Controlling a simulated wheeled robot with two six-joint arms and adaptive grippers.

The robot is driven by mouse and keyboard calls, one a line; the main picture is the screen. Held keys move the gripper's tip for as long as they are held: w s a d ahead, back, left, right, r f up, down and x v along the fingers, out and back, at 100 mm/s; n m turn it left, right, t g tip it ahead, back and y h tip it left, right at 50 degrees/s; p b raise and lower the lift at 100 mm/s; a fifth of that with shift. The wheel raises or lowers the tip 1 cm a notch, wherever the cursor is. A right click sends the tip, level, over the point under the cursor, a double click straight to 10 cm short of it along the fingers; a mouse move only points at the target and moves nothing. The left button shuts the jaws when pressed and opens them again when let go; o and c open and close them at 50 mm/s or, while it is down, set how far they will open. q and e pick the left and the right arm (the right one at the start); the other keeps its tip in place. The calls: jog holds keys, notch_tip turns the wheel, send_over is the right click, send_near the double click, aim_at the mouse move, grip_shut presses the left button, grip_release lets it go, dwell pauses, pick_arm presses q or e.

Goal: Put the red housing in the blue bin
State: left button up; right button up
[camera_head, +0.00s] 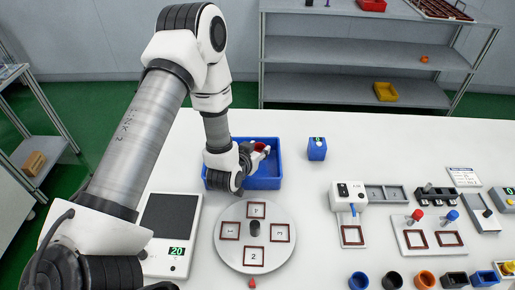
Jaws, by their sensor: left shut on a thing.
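The blue bin (268,182) stands on the white table, left of the middle of the view. My left gripper (257,154) is over the bin, its fingers pointing right. It is shut on a small red thing (260,147), which looks like the red housing; the fingers hide most of it. I cannot tell how high it is above the bin's floor. My arm hides the bin's left part. My right gripper is not in view.
A round turntable (230,261) with several square frames lies in front of the bin. A scale (170,220) showing 20 is to its left. A small blue box (317,149) stands right of the bin. Fixtures and several cups fill the right side.

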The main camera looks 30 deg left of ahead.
pick_arm(q)
jog(key=shift+d+f, duration=0.1)
jog(key=shift+f, duration=0.05)
jog(key=shift+f+b, duration=0.45)
jog(key=shift+b, duration=0.05)
jog(key=o, duration=0.8)
